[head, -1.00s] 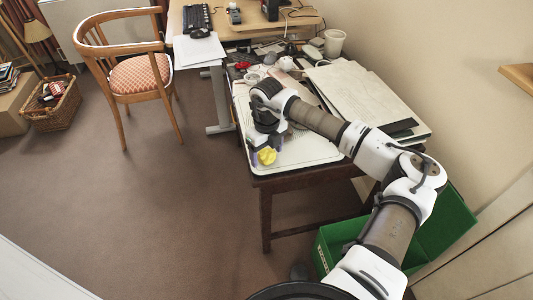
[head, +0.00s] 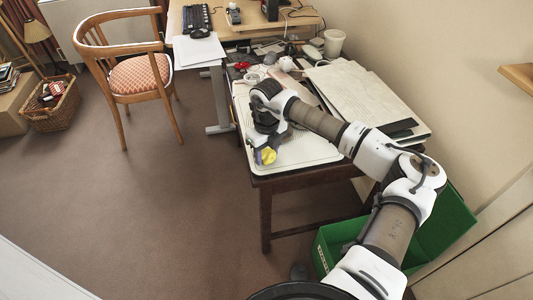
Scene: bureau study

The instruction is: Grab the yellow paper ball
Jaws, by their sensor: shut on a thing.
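The yellow paper ball (head: 268,156) is at the front left corner of the white tray (head: 308,155) on the dark wooden table. My gripper (head: 264,151) points down at it from above and is shut on it. Part of the ball is hidden behind the fingers. I cannot tell whether the ball still touches the tray.
Stacked boards (head: 365,97) lie at the table's right side, and a white cup (head: 334,43) stands farther back. A green box (head: 443,228) is on the floor at right. A wooden chair (head: 128,72) stands left, with open carpet before it.

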